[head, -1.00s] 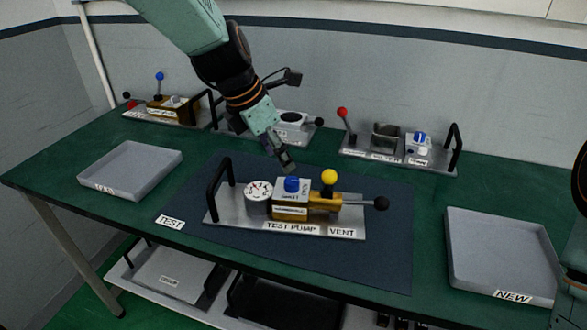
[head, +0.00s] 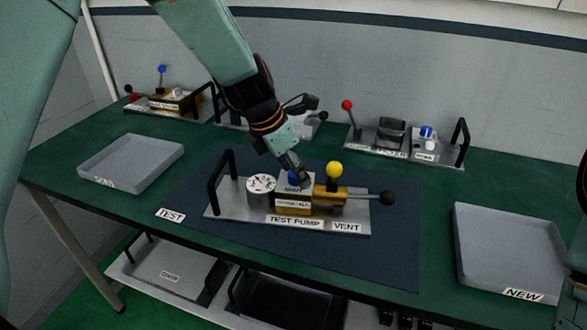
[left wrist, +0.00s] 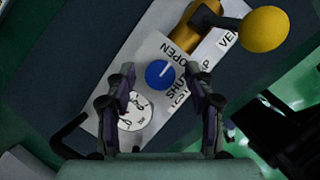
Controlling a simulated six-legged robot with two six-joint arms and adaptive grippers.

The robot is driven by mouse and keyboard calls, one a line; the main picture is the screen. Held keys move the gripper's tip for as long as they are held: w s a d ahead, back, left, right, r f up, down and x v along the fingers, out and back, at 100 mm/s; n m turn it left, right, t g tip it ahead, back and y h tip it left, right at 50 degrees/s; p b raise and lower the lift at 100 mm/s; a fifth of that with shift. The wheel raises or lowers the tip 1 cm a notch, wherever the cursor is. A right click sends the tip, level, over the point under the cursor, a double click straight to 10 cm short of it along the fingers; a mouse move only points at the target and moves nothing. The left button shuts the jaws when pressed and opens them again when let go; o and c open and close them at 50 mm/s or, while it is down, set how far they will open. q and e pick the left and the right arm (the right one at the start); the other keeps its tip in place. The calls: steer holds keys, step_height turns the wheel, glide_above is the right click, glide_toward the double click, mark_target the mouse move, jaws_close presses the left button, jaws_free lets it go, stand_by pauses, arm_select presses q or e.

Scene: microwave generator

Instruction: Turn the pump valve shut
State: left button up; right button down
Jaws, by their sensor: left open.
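The test pump (head: 250,218) is a metal plate on the dark mat, with a round gauge (head: 261,184), a brass block, a yellow ball knob (head: 334,170) and a black-ended lever (head: 387,198). Its valve is a blue round knob with a white line; in the left wrist view the knob (left wrist: 159,73) lies between OPEN and SHUT labels, the line pointing roughly toward the upper right. My left gripper (head: 299,180) is above the knob, which it partly hides in the head view. Its fingers (left wrist: 163,85) are open, one on each side of the knob's near edge. Contact is not visible.
A grey tray (head: 91,177) stands at left and a tray marked NEW (head: 460,250) at right. Other fixtures (head: 405,150) line the back of the green table.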

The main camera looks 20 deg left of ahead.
arm_select(q)
steer(key=c, duration=0.3)
steer(key=shift+a, duration=0.15)
steer(key=c, duration=0.4)
jaws_close()
